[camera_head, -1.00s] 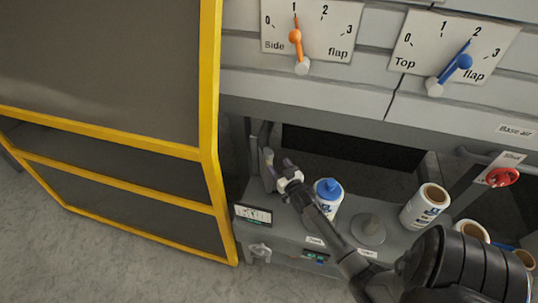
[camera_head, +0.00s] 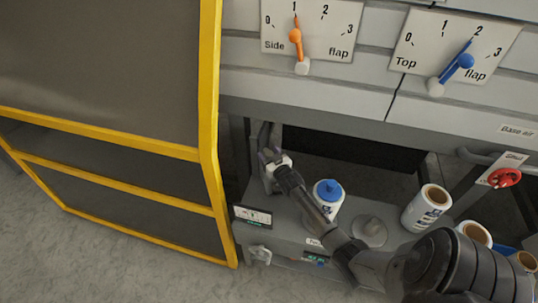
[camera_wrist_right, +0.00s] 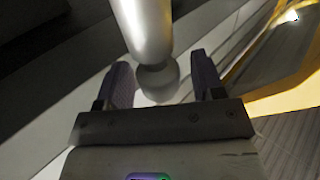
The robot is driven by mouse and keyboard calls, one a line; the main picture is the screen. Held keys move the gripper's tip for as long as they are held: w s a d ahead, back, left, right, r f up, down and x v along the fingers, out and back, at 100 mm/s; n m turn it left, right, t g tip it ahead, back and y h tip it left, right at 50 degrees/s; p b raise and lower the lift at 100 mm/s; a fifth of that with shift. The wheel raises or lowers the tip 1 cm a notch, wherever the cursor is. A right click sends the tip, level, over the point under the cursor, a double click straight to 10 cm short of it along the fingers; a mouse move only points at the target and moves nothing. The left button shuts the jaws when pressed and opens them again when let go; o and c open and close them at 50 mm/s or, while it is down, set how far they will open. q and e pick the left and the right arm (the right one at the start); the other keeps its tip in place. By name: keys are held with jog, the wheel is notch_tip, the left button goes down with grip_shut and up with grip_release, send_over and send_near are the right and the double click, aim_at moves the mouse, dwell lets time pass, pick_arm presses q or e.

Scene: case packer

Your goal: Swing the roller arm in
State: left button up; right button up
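A pale rounded metal bar with a ball-shaped end (camera_wrist_right: 150,35) fills the top middle of the right wrist view; it looks like the handle of the roller arm. My right gripper (camera_wrist_right: 160,82) is open, with one dark finger on each side of the ball end and a gap visible at the right finger. In the head view my right gripper (camera_head: 268,155) is at the left end of the machine opening, beside a grey upright part (camera_head: 264,133). It mostly hides the handle there. How far the roller arm is swung cannot be told. My left gripper is not in view.
White rolls (camera_head: 425,210) and a red knob (camera_head: 504,177) are farther right. A yellow-framed guard (camera_head: 211,130) borders the opening on the left. Two flap dials (camera_head: 312,30) sit above.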

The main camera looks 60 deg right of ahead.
grip_shut()
jog(key=shift+s+a+r+n+t+y+p, duration=0.2)
jog(key=shift+s+n+t+y+p, duration=0.1)
jog(key=shift+n+y, duration=0.25)
jog(key=shift+s+a+n+y, duration=0.25)
jog(key=shift+a+n+y, duration=0.1)
jog(key=shift+y, duration=0.2)
jog(key=shift+s+a+f+n+t+y, duration=0.1)
jog(key=shift+s+a+n+t+y, duration=0.3)
jog(key=shift+y, duration=0.45)
jog(key=shift+s+a+r+n+t+y, duration=0.1)
jog(key=shift+s+a+n+t+y, duration=0.1)
jog(key=shift+s+a+n+y, duration=0.35)
jog(key=shift+s+a+f+n+t+y, duration=0.15)
jog(key=shift+s+n+t+y, duration=0.3)
jog(key=shift+y, duration=0.65)
jog(key=shift+w, duration=0.15)
jog(key=shift+c, duration=0.5)
grip_release()
jog(key=shift+o, duration=0.7)
